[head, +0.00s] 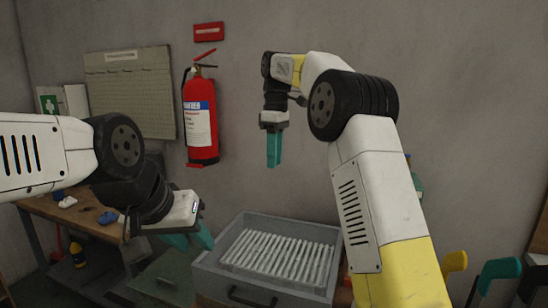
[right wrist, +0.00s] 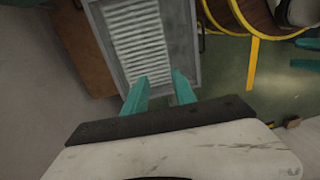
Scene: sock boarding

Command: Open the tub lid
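A grey tub (head: 213,262) with a dark front handle stands at the lower middle of the head view. A row of white slats shows inside its rim; I cannot tell whether they are a lid or contents. The tub (right wrist: 186,60) also shows in the right wrist view, beyond the fingers. My left gripper (head: 190,240) is just left of the tub, its teal fingers apart and empty. My right gripper (head: 273,150) hangs well above the tub, pointing down. In the right wrist view its fingers (right wrist: 159,88) are apart with nothing between them.
A wooden bench (head: 85,212) with small blue and white items is at the left. A fire extinguisher (head: 200,120) hangs on the wall behind. A dark green surface (head: 165,280) lies left of the tub. Yellow (head: 455,262) and teal (head: 500,268) shapes stand at the right.

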